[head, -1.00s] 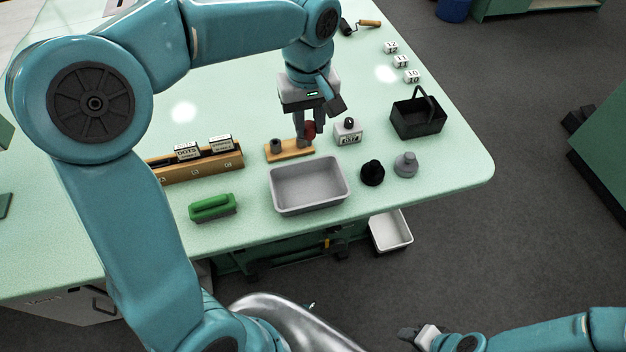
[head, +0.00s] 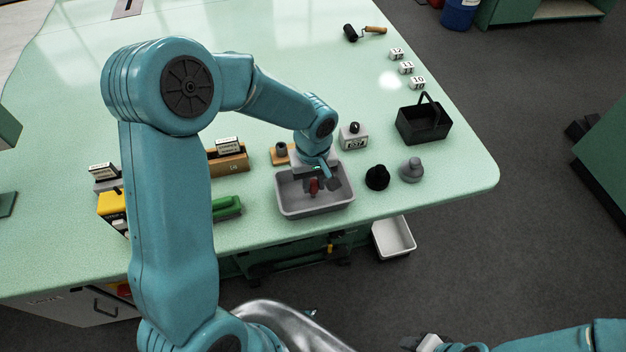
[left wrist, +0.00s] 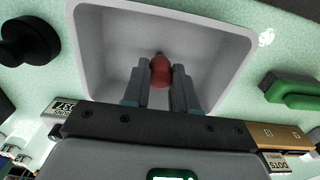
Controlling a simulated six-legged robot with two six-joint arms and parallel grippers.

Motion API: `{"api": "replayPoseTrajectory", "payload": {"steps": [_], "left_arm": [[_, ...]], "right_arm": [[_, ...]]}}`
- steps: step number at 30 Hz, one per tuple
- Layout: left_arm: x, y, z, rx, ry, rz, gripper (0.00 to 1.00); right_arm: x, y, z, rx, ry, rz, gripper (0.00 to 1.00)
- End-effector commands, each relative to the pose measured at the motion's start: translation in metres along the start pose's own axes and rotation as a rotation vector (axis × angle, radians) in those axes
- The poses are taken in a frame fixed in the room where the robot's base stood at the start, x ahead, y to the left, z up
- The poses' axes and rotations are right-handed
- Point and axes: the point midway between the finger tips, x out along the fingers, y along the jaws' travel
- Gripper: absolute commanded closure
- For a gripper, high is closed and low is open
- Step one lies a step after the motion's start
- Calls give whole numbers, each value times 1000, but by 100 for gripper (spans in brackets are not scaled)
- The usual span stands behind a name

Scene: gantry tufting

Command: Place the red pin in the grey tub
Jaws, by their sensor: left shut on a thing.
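The red pin (head: 314,187) is between the fingers of my left gripper (head: 315,184), which is shut on it. In the head view the pin is over the inside of the grey tub (head: 322,208), within its walls. In the left wrist view, the red pin (left wrist: 160,71) shows between the two fingertips (left wrist: 160,75), with the tub floor (left wrist: 118,60) behind it. I cannot tell whether the pin touches the floor. My right gripper (head: 425,343) is at the bottom edge, away from the table; its fingers are too small to judge.
A wooden holder (head: 281,157) with a grey pin stands behind the tub. A black knob (head: 377,177) and a grey knob (head: 411,170) stand right of it, a green-handled brush (head: 228,207) left. A black basket (head: 424,122) stands at the right edge.

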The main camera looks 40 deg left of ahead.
Motion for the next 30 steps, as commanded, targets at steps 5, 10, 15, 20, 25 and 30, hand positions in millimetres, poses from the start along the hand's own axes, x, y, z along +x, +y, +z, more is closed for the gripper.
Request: {"api": "replayPoseTrajectory", "payload": {"steps": [5,10,15,20,25,30], "left_arm": [[1,-1,1,0,-3,-4,60],[1,-1,1,0,-3,-4,47],[0,-1,1,0,-2,-3,47],[-19,0,0,0,1,0,47],[-58,1,0,0,2,3,47],[-94,0,0,0,0,1,47]], "right_arm": [[0,0,0,0,0,0,57],[0,0,0,0,0,0,57],[0,0,0,0,0,0,57],[1,0,0,0,0,0,57],[2,1,0,0,0,0,57],[3,1,0,0,0,0,57]]}}
